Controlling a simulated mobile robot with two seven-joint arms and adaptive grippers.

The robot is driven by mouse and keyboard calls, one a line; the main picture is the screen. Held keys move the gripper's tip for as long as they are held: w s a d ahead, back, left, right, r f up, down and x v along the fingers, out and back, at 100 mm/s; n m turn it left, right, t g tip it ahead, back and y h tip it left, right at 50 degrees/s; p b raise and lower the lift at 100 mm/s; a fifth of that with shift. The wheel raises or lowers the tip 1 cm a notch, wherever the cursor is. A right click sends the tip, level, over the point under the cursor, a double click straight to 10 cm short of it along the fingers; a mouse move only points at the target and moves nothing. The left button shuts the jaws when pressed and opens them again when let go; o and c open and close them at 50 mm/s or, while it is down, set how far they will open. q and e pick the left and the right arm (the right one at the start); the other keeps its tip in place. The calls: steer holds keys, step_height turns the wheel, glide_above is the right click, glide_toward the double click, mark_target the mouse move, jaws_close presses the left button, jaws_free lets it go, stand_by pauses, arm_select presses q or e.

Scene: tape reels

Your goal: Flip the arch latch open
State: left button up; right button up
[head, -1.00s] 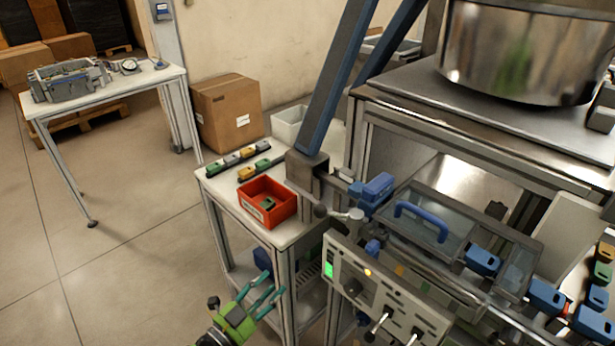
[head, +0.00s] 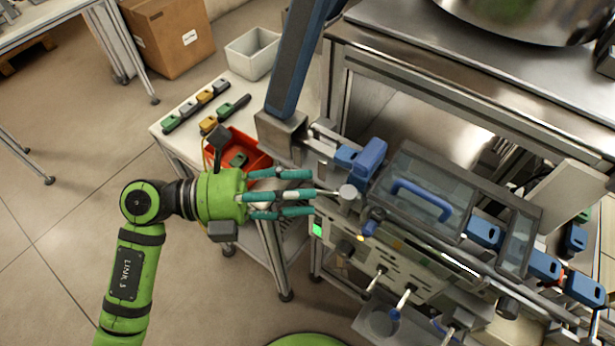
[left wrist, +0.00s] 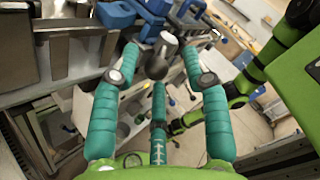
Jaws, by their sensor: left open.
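My left gripper (head: 314,193) has its teal fingers spread and empty, pointing right at the machine's left end. Just beyond the fingertips is a metal lever with a round grey head (head: 348,192), which may be the arch latch; I cannot tell for sure. In the left wrist view the grey head (left wrist: 161,54) shows between the spread fingers (left wrist: 158,75); contact cannot be judged. A blue block (head: 369,158) sits just behind it. A clear-lidded cover with a blue arched handle (head: 421,199) lies to the right, closed. My right gripper is not seen.
A red bin (head: 247,150) stands on the side table, partly behind my left gripper. A blue-grey slanted post (head: 296,62) rises behind the lever. The control panel with switches (head: 380,270) is below. Open floor lies to the left.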

arm_select(q)
steer(key=shift+w+d+r, duration=0.1)
steer(key=shift+w+d, duration=0.05)
steer(key=shift+d, duration=0.7)
steer(key=shift+w, duration=0.1)
jaws_close()
steer(key=shift+f, duration=0.2)
steer(key=shift+w+f+m+g+b, duration=0.15)
steer(key=shift+w+m+g+b, duration=0.15)
steer(key=shift+m+g+b, duration=0.35)
steer(key=shift+w+d+m+g+b, duration=0.1)
steer(key=shift+w+m+g+b, duration=0.2)
steer(key=shift+g+b, duration=0.6)
steer(key=shift+s+r+g, duration=0.1)
steer(key=shift+r+g, duration=0.1)
steer(key=shift+g, duration=0.15)
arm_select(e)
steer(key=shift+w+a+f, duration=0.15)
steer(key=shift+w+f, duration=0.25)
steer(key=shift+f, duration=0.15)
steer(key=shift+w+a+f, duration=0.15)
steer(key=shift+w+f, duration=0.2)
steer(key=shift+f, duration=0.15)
